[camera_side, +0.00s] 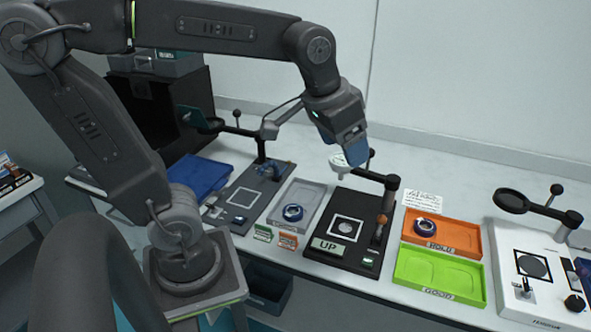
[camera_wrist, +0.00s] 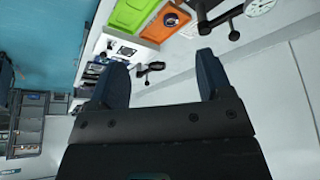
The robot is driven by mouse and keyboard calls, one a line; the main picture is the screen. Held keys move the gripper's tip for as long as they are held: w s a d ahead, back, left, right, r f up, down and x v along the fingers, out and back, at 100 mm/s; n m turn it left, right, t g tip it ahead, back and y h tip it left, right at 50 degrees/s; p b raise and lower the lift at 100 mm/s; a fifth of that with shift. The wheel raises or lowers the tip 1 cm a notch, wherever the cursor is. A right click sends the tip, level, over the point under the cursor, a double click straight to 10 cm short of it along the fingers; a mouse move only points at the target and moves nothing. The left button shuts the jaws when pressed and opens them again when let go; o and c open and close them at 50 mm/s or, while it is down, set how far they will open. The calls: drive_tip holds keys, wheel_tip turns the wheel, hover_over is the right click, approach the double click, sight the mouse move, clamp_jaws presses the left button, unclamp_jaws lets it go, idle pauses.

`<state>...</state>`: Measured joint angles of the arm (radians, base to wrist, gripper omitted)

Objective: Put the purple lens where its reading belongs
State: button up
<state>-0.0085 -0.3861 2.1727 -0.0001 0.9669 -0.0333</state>
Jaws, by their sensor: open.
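My gripper (camera_side: 347,150) is open and empty, raised above the back of the middle black gauge station (camera_side: 322,257). Its two blue fingers stand apart in the wrist view (camera_wrist: 161,72). One dark blue-purple ringed lens (camera_side: 293,212) lies in the grey tray (camera_side: 312,188). Another similar ringed lens (camera_side: 426,227) lies in the orange tray marked HOLD (camera_side: 471,240); it also shows in the wrist view (camera_wrist: 170,20). I cannot tell which is the purple one. The green tray marked GOOD (camera_side: 440,271) is empty. The station's plate reads UP (camera_side: 328,247); its small display (camera_side: 368,263) is unreadable.
A white dial (camera_side: 340,160) on an arm stands close below my gripper. A left station (camera_side: 240,197) and a white right station (camera_side: 532,266) have posts and arms. Small green (camera_side: 263,234) and orange (camera_side: 288,241) cards stand before the grey tray.

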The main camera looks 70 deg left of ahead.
drive_tip(key=s+f+t, duration=0.1)
drive_tip(key=s+f, duration=0.2)
drive_tip(key=s, duration=0.5)
drive_tip(key=shift+s+d+f, duration=0.15)
drive_tip(key=shift+s+f, duration=0.1)
drive_tip(key=shift+s, duration=0.1)
idle(0.7)
